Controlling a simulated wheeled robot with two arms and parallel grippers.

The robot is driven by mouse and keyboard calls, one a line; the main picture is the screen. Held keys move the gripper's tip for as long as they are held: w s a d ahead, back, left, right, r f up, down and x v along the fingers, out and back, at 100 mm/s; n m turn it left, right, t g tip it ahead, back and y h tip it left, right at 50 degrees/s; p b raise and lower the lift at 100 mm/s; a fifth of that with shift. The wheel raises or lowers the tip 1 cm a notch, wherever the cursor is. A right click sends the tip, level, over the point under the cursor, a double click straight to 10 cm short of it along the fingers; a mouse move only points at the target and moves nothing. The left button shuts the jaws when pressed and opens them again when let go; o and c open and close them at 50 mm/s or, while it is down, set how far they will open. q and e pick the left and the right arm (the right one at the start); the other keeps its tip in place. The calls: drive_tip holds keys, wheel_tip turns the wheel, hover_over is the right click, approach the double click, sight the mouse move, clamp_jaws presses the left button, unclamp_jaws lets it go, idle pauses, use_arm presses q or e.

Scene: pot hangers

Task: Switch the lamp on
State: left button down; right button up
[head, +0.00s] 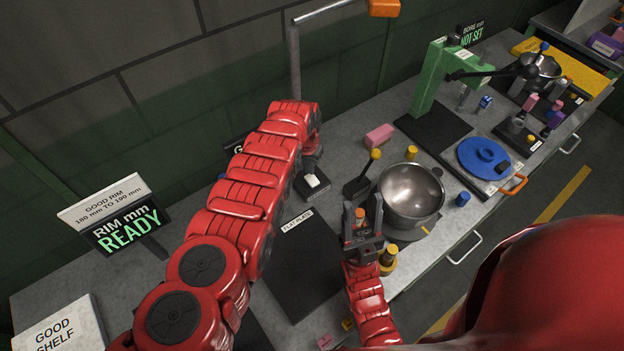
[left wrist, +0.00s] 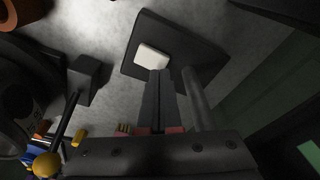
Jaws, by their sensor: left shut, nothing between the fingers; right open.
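The lamp has a grey pole (head: 295,62) and an orange head (head: 384,7) at the top of the head view. Its dark base (head: 311,186) stands on the bench and carries a white switch (head: 313,181). In the left wrist view the white switch (left wrist: 152,56) sits on the black base (left wrist: 195,45). My left gripper (left wrist: 158,73) is shut and empty, its tips right at the switch's near edge; I cannot tell whether they touch. My right gripper (head: 364,208) is open, beside the metal pot.
A metal pot (head: 411,195) and a yellow-knobbed lever (head: 364,175) stand right of the lamp base. A pink block (head: 380,135) lies behind them. A dark flat plate (head: 298,262) lies in front. A green press (head: 430,78) and blue disc (head: 484,157) are further right.

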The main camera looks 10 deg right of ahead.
sight(309, 176)
use_arm(q)
drive_tip(key=shift+f+b, duration=0.9)
drive_tip(key=shift+f, duration=0.05)
idle(0.5)
wheel_tip(309, 176, up, 7)
drive_tip(key=p, duration=0.7)
drive_tip(key=shift+r, duration=0.15)
idle(0.5)
